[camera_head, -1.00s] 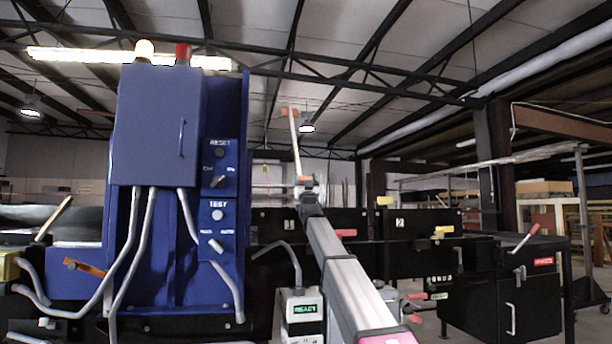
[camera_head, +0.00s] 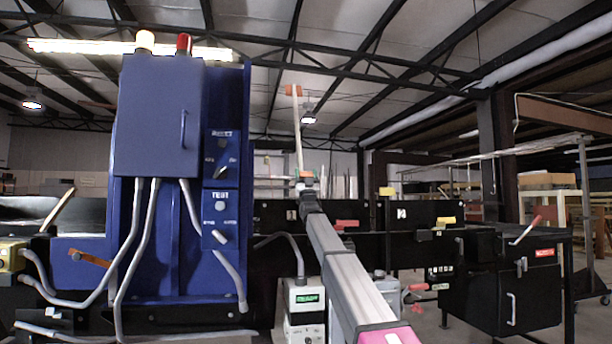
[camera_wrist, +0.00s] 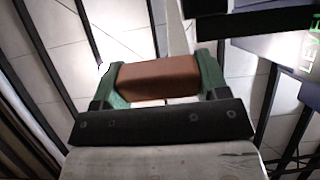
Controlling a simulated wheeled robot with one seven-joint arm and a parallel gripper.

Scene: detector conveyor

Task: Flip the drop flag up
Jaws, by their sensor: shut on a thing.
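My gripper (camera_head: 305,175) stands above the black conveyor in the head view, at the far end of my raised arm. In the wrist view its green fingers (camera_wrist: 158,84) are shut on an orange-brown block (camera_wrist: 158,78), one finger at each end. The block looks like part of the drop flag. In the head view a thin pale pole (camera_head: 297,125) with an orange top rises nearly upright right at my gripper, leaning slightly left. Whether the pole and block are joined is too small to tell.
A blue control cabinet (camera_head: 160,120) with grey conduits stands to the left. A grey box with a green display (camera_head: 307,298) is below my arm. A black bin with a red-handled lever (camera_head: 526,230) stands at the right. The space above the conveyor around my gripper is open.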

